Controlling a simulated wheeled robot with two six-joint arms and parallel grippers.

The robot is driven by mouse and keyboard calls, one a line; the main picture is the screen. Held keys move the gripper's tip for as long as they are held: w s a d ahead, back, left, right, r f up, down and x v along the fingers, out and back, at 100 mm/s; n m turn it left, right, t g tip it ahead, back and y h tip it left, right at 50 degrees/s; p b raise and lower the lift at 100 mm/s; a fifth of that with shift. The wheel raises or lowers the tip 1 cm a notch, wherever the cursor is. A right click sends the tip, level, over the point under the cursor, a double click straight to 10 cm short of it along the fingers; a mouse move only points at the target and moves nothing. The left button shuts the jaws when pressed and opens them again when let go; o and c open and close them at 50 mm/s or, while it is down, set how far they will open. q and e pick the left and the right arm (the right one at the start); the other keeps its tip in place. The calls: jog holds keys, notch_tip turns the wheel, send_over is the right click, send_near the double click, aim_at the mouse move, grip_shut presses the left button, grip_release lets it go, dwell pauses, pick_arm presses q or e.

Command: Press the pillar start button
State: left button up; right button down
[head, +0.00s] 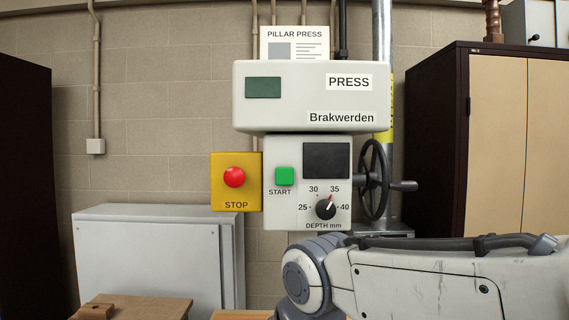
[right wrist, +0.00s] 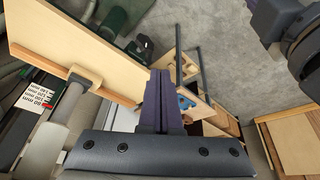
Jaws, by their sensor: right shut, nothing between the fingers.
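The green START button (head: 284,176) sits on the pale control panel (head: 275,217) of the Brakwerden pillar press (head: 311,97), upper left of the depth dial (head: 326,208). A red STOP button (head: 234,177) is on a yellow box to its left. In the head view my right arm crosses the lower right, below the panel, with its gripper out of frame. In the right wrist view my right gripper (right wrist: 160,78) is shut and empty; the START button does not show there. My left gripper is in neither view.
A handwheel (head: 374,180) with a side handle stands right of the panel. A grey metal cabinet (head: 158,260) is at lower left and a tan-doored cabinet (head: 497,140) at right. The right wrist view shows a wooden board (right wrist: 75,42) and grey floor (right wrist: 220,60).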

aim_at(285, 173)
jog(key=w+r+t+p, duration=0.1)
jog(key=w+r, duration=0.3)
jog(key=r, duration=0.5)
jog(key=w+r+t+p, duration=0.2)
jog(key=w+r, duration=0.2)
jog(key=r, duration=0.5)
jog(key=w+d+r+t+p, duration=0.1)
jog(key=w+r, duration=0.3)
jog(key=r, duration=0.5)
jog(key=shift+r+t+y+p, duration=0.3)
jog(key=shift+t+p, duration=0.1)
jog(key=shift+t, duration=0.3)
jog(key=shift+w, duration=0.1)
jog(key=w+p, duration=0.4)
jog(key=w, duration=0.3)
jog(key=shift+w+r, duration=0.1)
jog(key=shift+w, duration=0.75)
